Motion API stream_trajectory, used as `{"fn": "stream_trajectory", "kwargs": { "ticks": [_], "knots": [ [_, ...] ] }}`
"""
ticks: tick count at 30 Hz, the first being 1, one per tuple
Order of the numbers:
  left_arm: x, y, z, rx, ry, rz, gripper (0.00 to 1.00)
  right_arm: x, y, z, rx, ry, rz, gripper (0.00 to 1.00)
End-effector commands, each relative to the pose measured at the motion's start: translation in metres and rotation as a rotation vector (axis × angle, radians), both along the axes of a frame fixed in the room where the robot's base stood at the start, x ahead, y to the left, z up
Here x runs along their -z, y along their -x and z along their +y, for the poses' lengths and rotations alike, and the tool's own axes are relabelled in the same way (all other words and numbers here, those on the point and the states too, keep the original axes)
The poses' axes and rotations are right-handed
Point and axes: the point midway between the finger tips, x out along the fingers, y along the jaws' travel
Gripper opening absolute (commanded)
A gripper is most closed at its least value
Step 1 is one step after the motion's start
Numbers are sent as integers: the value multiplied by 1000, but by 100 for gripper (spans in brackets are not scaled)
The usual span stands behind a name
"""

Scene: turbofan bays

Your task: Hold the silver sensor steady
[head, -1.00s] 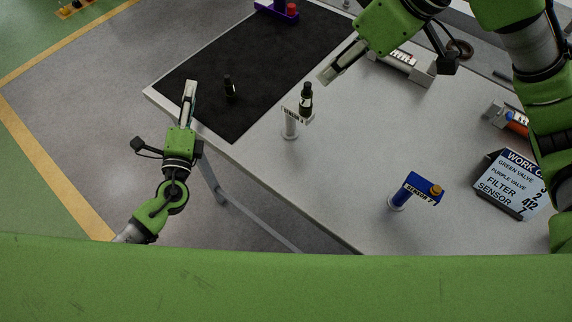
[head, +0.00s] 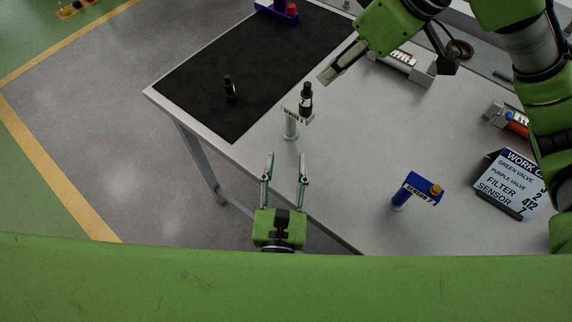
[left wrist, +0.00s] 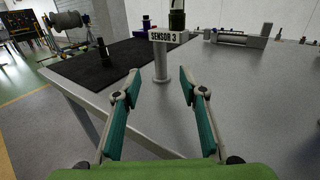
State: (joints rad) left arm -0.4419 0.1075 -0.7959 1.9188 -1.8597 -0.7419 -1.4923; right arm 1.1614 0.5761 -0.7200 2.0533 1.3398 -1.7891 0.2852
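A silver-white stand (head: 290,128) with a plate reading SENSOR 3 stands upright near the table's edge in the head view. A dark cylinder with a pale band (head: 306,99) is upright on its plate. In the left wrist view the stand (left wrist: 160,62) is straight ahead, between the fingertips as seen, with the dark piece (left wrist: 177,18) cut off at the top. My left gripper (head: 286,158) is open and empty, on the near side of the stand and apart from it. My right gripper (head: 326,76) hangs beyond the stand, touching nothing visible; its finger gap is unclear.
A blue SENSOR 7 stand (head: 418,183) with an orange knob and a work card (head: 510,184) are at the right. A black mat (head: 260,60) bears another dark cylinder (head: 230,88). Metal fixtures (head: 405,66) line the back. The table around the SENSOR 3 stand is clear.

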Motion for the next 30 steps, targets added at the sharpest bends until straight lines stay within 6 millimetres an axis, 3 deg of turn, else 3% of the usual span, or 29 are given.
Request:
{"fn": "stream_trajectory", "kwargs": {
  "ticks": [5, 21, 30],
  "knots": [
    [0, -12, -1, -5, -18, 0, 38, 0, 0, 0, 0, 0, 0, 28],
    [0, -111, -6, -2, -15, 2, 38, 0, 0, 0, 0, 0, 0, 28],
    [1, -135, -6, -1, -16, 4, 38, 0, 0, 0, 0, 0, 0, 28]
  ]
}}
